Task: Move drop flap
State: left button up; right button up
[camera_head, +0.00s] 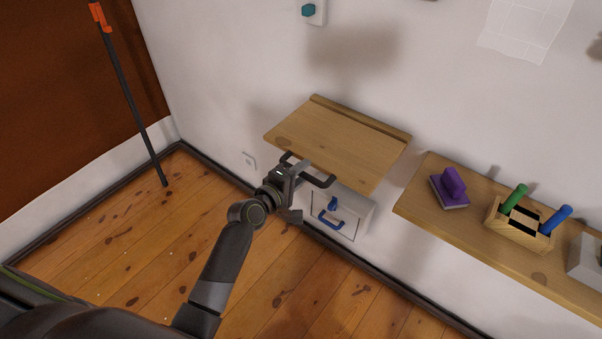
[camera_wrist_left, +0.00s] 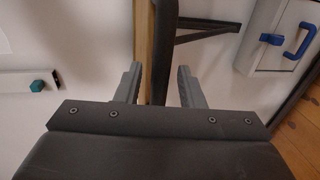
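The drop flap (camera_head: 340,135) is a light wooden board on the white wall, standing out from it roughly level. A black bar (camera_head: 318,181) shows at its front edge. My left gripper (camera_head: 296,190) is at this front edge, by the bar. In the left wrist view the gripper (camera_wrist_left: 158,88) has its fingers apart. The flap's wooden edge (camera_wrist_left: 144,40) and a dark bar (camera_wrist_left: 160,60) lie in line with the gap between them, with space on both sides. Whether a finger touches is not clear. My right gripper is in neither view.
A white wall box (camera_head: 343,213) with blue handles hangs below the flap. A wooden shelf (camera_head: 420,205) at the right carries a purple-handled tool (camera_head: 453,186) and a wooden holder (camera_head: 520,232). A black pole (camera_head: 133,100) leans at the left. The left floor is clear.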

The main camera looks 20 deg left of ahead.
pick_arm(q)
grip_shut()
jog(key=shift+r, duration=0.1)
dwell(0.3)
notch_tip(320, 180, up, 4)
jog(key=p, duration=0.3)
jog(key=shift+w+p, duration=0.15)
jog(key=shift+p, duration=0.2)
jog(key=shift+f, duration=0.25)
grip_release()
jog(key=shift+d+f, duration=0.1)
